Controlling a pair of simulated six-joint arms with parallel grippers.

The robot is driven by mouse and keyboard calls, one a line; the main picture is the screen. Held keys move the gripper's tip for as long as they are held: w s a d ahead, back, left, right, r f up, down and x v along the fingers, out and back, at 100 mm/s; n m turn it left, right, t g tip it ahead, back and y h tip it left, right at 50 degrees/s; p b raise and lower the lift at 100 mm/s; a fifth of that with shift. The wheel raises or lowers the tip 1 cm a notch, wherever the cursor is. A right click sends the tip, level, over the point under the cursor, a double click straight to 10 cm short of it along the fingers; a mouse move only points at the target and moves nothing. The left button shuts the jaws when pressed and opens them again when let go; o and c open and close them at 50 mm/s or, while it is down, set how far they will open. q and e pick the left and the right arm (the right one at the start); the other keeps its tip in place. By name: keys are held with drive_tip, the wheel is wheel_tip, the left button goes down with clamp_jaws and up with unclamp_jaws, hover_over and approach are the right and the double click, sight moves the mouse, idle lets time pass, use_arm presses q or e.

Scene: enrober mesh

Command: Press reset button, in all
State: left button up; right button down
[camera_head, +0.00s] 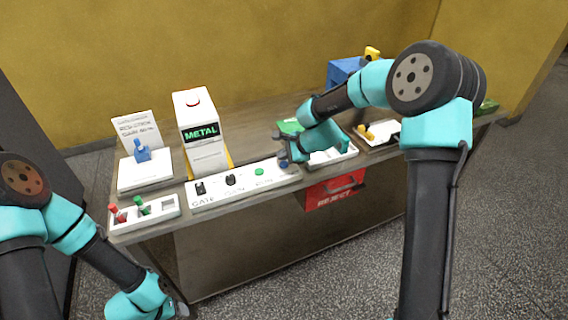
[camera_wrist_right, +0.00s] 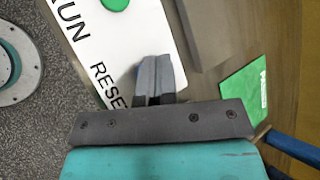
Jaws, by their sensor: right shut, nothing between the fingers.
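The white control panel (camera_head: 215,197) lies on the bench with a gate switch, a black knob and a green run button (camera_head: 259,172). The blue reset button (camera_head: 284,164) is at its right end. My right gripper (camera_head: 283,149) is shut and empty, with its tips over the reset button; I cannot tell whether they touch. In the right wrist view, the shut fingers (camera_wrist_right: 155,75) stand beside the RESET lettering and hide the button. My left gripper (camera_head: 178,306) hangs low at the front left, off the bench; its jaws are unclear.
A white machine (camera_head: 195,110) with a screen reading METAL stands behind the panel. A red reject bin (camera_head: 335,189) is at the bench front. A tray with red and green pegs (camera_head: 150,210) lies left. A green card (camera_wrist_right: 245,94) lies near the right gripper.

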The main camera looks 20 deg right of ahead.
sight(284, 164)
drive_tip(key=shift+f, duration=0.1)
drive_tip(key=shift+f, duration=0.35)
drive_tip(key=shift+f, duration=0.45)
idle(1.3)
drive_tip(key=shift+r, duration=0.9)
drive_tip(key=shift+r, duration=2.5)
